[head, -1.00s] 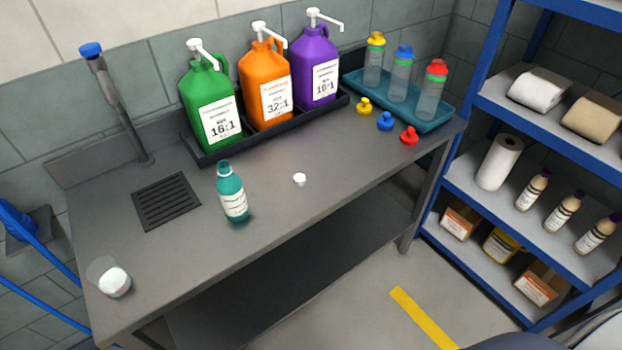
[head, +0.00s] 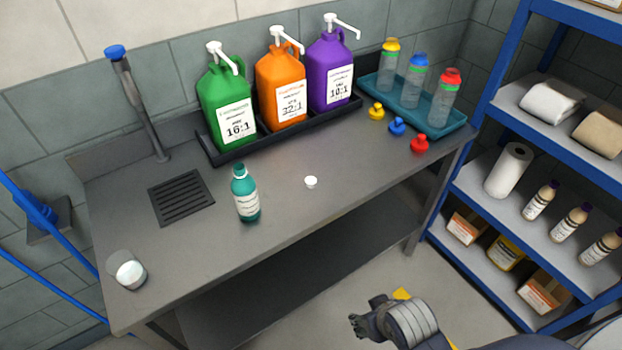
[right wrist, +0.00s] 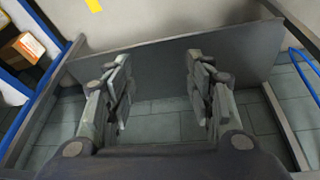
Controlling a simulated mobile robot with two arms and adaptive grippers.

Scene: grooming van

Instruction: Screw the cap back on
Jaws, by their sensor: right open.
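A teal bottle (head: 246,194) with a white label stands upright on the grey table, its neck bare of a white cap as far as I can tell. A small white cap (head: 311,182) lies on the table to the right of the bottle, apart from it. My right gripper (head: 364,318) is in front of the table at the bottom of the head view, well away from cap and bottle. In the right wrist view its two fingers (right wrist: 158,85) are spread with nothing between them. My left gripper is not in view.
Green (head: 228,105), orange (head: 281,90) and purple (head: 331,72) jugs stand in a black tray. A teal tray (head: 455,122) holds clear bottles, with coloured caps before it. A cup (head: 130,271) stands at the left corner. Table around the white cap is clear.

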